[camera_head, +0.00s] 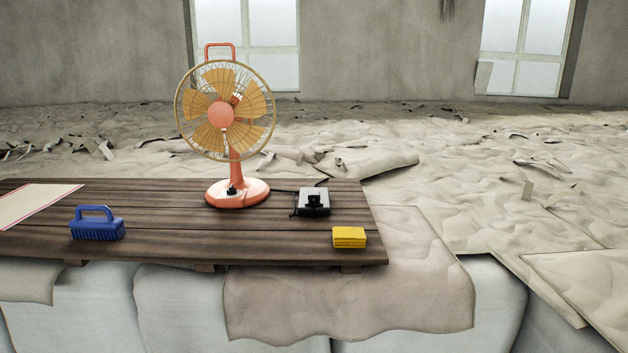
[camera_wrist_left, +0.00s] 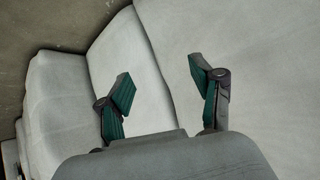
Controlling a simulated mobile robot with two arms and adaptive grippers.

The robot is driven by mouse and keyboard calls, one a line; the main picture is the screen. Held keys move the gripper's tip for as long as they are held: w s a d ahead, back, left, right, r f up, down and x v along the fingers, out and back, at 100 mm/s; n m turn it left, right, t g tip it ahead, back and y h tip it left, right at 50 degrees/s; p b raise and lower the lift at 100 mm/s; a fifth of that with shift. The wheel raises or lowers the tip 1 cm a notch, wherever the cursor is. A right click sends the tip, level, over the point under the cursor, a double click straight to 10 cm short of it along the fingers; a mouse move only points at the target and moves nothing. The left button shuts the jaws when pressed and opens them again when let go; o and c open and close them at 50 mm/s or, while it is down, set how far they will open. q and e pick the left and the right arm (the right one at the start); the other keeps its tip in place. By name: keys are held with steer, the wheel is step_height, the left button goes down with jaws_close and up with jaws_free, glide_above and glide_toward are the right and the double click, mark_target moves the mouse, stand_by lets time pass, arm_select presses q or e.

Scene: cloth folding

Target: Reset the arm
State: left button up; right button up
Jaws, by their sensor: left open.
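My left gripper (camera_wrist_left: 163,84) shows only in the left wrist view. Its two green-padded fingers are spread apart with nothing between them. Pale grey-white padded blocks (camera_wrist_left: 70,100) lie behind the fingers. Neither gripper shows in the head view.
An orange fan (camera_head: 220,113) stands upright on the table. A small black-and-grey device (camera_head: 313,202) is right of the fan. The table's front middle is clear.

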arm_select(q)
steer(key=s+a+f+n+g+y, duration=0.1)
steer(key=s+f, duration=0.3)
steer(key=s, duration=0.7)
steer(key=s+a+f+n+g+y, duration=0.1)
steer(key=s+a+f+g, duration=0.2)
steer(key=s, duration=0.9)
steer(key=s+a+f+n+g+y, duration=0.1)
steer(key=s+a+f+g, duration=0.3)
steer(key=s, duration=0.8)
steer(key=shift+a+f, duration=0.25)
steer(key=shift+f, duration=0.1)
